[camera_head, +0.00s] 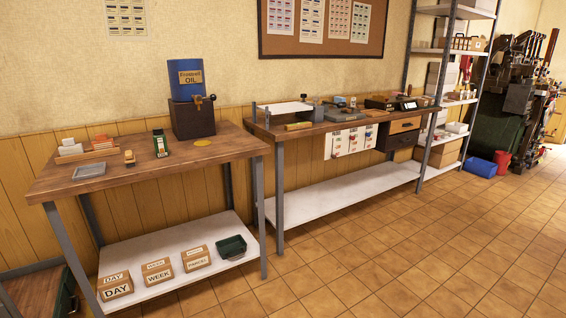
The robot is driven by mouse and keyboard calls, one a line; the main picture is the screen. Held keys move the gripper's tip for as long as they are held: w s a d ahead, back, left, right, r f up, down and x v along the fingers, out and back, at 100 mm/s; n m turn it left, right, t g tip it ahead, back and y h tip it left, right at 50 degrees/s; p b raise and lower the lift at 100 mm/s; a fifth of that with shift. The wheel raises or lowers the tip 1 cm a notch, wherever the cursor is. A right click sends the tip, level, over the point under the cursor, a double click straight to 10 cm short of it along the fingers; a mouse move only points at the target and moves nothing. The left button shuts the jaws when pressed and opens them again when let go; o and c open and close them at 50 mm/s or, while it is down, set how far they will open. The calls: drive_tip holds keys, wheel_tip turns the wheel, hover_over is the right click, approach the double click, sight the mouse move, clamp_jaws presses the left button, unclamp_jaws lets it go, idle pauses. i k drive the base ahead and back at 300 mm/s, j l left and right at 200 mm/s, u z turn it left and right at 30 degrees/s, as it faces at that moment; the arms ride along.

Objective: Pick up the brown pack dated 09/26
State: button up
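No date 09/26 can be read on anything in view, so I cannot tell which thing is the brown pack. A small orange-brown item (129,158) stands on the left wooden table (215,147). Behind it to the left is a wooden holder (88,153) with white and orange-red pieces. On the white lower shelf sit three brown boxes in a row: one marked DAY (115,287), one marked WEEK (158,272), and a third (196,259) whose marking is hard to read. My gripper is not in view.
A green tray (231,247) lies right of the boxes. A blue oil drum (187,80) on a dark stand, a green-and-white item (160,143) and a grey plate (89,171) are on the left table. A second workbench (330,125) stands to the right. The tiled floor in front is clear.

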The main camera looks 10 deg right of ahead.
sight(423, 103)
drive_tip(key=i+j, duration=0.1)
drive_tip(key=i, duration=0.4)
drive_tip(key=i+j+z, duration=0.1)
drive_tip(key=i, duration=0.35)
drive_tip(key=i+j, duration=0.2)
drive_tip(key=i, duration=0.3)
drive_tip(key=i+j+z, duration=0.15)
drive_tip(key=i, duration=0.3)
drive_tip(key=i+l+z, duration=0.1)
drive_tip(key=i+z, duration=0.35)
drive_tip(key=i+j+z, duration=0.1)
drive_tip(key=i+z, duration=0.35)
drive_tip(key=i, duration=0.15)
drive_tip(key=i+j+z, duration=0.25)
drive_tip(key=i+z, duration=0.65)
drive_tip(key=i, duration=1.35)
